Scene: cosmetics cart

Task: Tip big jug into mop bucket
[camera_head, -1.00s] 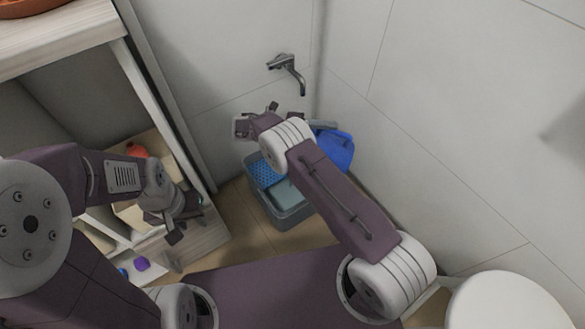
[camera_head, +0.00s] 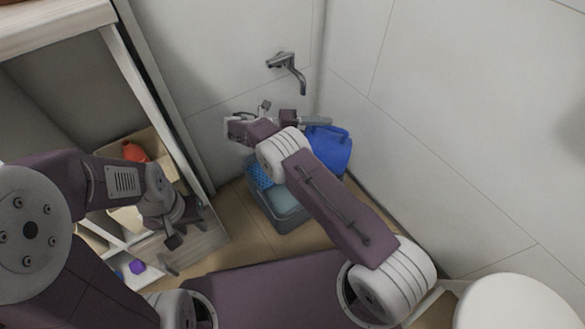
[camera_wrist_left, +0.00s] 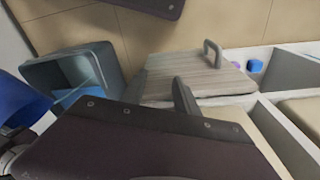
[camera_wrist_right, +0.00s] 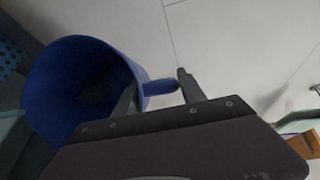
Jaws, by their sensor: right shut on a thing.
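The big blue jug (camera_head: 328,152) is at the wall corner, just right of and behind the grey mop bucket (camera_head: 283,212). My right gripper (camera_head: 312,121) is shut on the jug's handle; the handle also shows between the fingers in the right wrist view (camera_wrist_right: 160,87). The jug's wide mouth (camera_wrist_right: 90,85) faces that camera and its inside looks dark; its contents cannot be made out. The bucket stands on the floor with a blue perforated insert, partly behind my right arm. My left gripper (camera_head: 186,222) is open and empty beside the cart, left of the bucket.
A light wood cart (camera_head: 170,95) stands at the left, with an orange item (camera_head: 134,151) inside and a low handled panel (camera_wrist_left: 195,75). A wall tap (camera_head: 287,68) is above the bucket. A white round object (camera_head: 515,303) is at lower right. Floor before the bucket is clear.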

